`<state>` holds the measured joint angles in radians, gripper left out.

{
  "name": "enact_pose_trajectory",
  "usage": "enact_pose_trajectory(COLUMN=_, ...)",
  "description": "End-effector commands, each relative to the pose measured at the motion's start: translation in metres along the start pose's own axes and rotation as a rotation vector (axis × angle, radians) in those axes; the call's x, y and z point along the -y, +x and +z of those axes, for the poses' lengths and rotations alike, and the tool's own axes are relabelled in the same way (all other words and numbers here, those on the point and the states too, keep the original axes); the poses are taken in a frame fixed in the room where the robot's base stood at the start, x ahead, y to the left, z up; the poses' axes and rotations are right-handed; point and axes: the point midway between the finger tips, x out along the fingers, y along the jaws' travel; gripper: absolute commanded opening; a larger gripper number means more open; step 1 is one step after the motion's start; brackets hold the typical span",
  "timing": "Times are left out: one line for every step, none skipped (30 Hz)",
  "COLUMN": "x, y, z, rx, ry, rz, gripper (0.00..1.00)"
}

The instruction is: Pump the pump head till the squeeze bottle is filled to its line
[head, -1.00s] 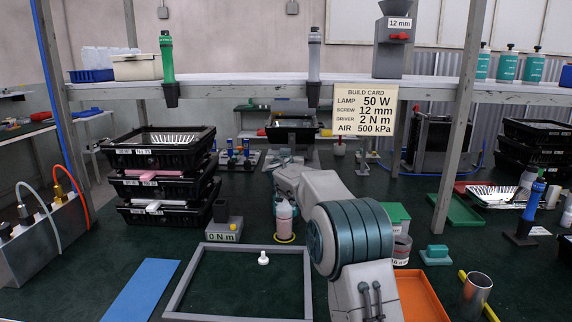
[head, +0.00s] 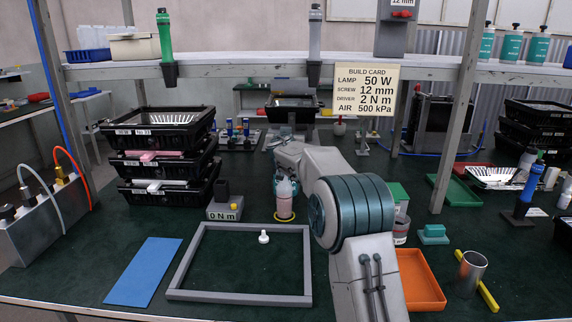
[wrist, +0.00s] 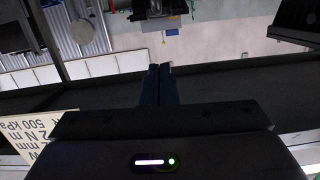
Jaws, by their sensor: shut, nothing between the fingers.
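A squeeze bottle (head: 285,202) with pink contents stands upright in a yellow ring on the dark green bench, just behind the grey frame. Its upper part is pale, and I cannot make out a fill line. My arm reaches toward the space behind and above it. My gripper shows in the wrist view (wrist: 160,70) with its two dark fingers together and nothing between them. In the head view its fingers are not clear. A pump head cannot be told for sure. A small white nozzle-like piece (head: 264,237) stands inside the frame.
The grey frame (head: 175,279) lies at the front, with a blue mat (head: 145,272) on its left. A "0 N m" block (head: 224,208) stands left of the bottle. A jar with reddish contents (head: 401,229) and an orange tray (head: 420,280) are right of my arm.

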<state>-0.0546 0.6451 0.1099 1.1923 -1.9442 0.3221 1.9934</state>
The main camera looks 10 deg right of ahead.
Motion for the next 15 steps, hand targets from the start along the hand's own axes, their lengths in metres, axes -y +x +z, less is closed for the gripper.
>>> enact_pose_trajectory(x=-0.001, y=-0.001, z=-0.011, rx=0.004, ry=0.003, rz=0.0, gripper=0.0)
enact_pose_trajectory(x=-0.001, y=-0.001, z=-0.013, rx=0.006, ry=0.006, rz=0.0, gripper=0.0)
enact_pose_trajectory(x=-0.002, y=-0.001, z=-0.015, rx=0.009, ry=0.009, rz=0.0, gripper=0.0)
enact_pose_trajectory(x=-0.002, y=-0.001, z=-0.017, rx=0.011, ry=0.011, rz=0.0, gripper=0.0)
enact_pose_trajectory(x=-0.002, y=-0.001, z=-0.018, rx=0.012, ry=0.013, rz=-0.001, gripper=0.0)
enact_pose_trajectory(x=-0.002, y=-0.001, z=-0.02, rx=0.014, ry=0.015, rz=-0.001, gripper=0.0)
enact_pose_trajectory(x=-0.002, y=-0.001, z=-0.02, rx=0.016, ry=0.017, rz=-0.002, gripper=0.0)
enact_pose_trajectory(x=-0.002, y=-0.001, z=-0.021, rx=0.017, ry=0.018, rz=-0.002, gripper=0.0)
enact_pose_trajectory(x=-0.002, y=-0.001, z=-0.021, rx=0.018, ry=0.019, rz=-0.002, gripper=0.0)
enact_pose_trajectory(x=-0.003, y=-0.001, z=-0.021, rx=0.018, ry=0.02, rz=-0.002, gripper=0.0)
enact_pose_trajectory(x=-0.003, y=-0.001, z=-0.021, rx=0.018, ry=0.02, rz=-0.002, gripper=0.0)
enact_pose_trajectory(x=-0.003, y=-0.001, z=-0.02, rx=0.018, ry=0.02, rz=-0.002, gripper=0.0)
enact_pose_trajectory(x=-0.003, y=-0.001, z=-0.02, rx=0.018, ry=0.02, rz=-0.002, gripper=0.0)
enact_pose_trajectory(x=-0.003, y=-0.001, z=-0.02, rx=0.018, ry=0.02, rz=-0.002, gripper=0.0)
enact_pose_trajectory(x=-0.003, y=-0.001, z=-0.019, rx=0.018, ry=0.02, rz=-0.002, gripper=0.0)
